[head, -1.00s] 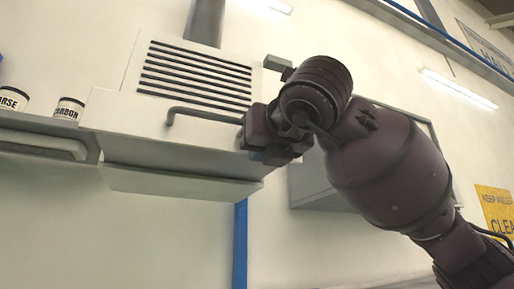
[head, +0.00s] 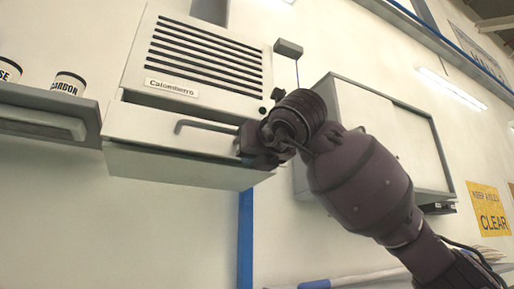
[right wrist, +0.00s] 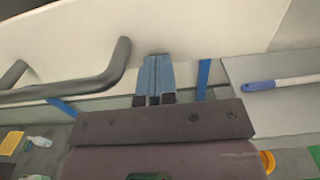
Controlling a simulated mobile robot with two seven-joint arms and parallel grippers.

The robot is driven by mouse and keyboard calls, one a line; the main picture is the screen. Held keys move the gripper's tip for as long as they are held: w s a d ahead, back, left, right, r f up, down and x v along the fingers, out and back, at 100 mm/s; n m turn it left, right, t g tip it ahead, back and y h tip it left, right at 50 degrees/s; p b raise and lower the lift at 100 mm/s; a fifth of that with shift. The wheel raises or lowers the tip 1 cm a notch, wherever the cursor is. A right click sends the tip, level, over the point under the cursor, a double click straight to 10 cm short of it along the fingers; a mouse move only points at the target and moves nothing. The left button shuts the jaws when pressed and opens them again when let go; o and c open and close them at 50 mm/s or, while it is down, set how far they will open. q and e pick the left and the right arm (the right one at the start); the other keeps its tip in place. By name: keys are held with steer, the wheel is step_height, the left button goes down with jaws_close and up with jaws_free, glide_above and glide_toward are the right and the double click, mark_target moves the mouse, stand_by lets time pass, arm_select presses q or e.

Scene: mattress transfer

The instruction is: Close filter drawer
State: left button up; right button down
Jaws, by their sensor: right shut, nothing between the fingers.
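A dark gap shows between drawer and housing, so the drawer stands partly open. My right gripper (head: 248,152) is at the right end of the drawer front, right of the handle. In the right wrist view the right gripper's fingers (right wrist: 155,82) are shut and empty, with tips at the pale drawer front (right wrist: 200,30). The handle (right wrist: 90,85) is left of them, not gripped. Whether the tips touch is unclear. My left gripper is not in view.
A shelf (head: 30,98) with labelled jars (head: 68,84) is left of the drawer. A white wall cabinet (head: 385,125) stands behind my right arm. A blue vertical strip (head: 245,240) runs down the wall below. The wall under the drawer is clear.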

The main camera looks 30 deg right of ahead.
steer(key=w, duration=0.3)
steer(key=shift+f, duration=0.1)
steer(key=shift+w, duration=0.45)
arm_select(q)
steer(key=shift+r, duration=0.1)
arm_select(e)
steer(key=shift+d, duration=0.1)
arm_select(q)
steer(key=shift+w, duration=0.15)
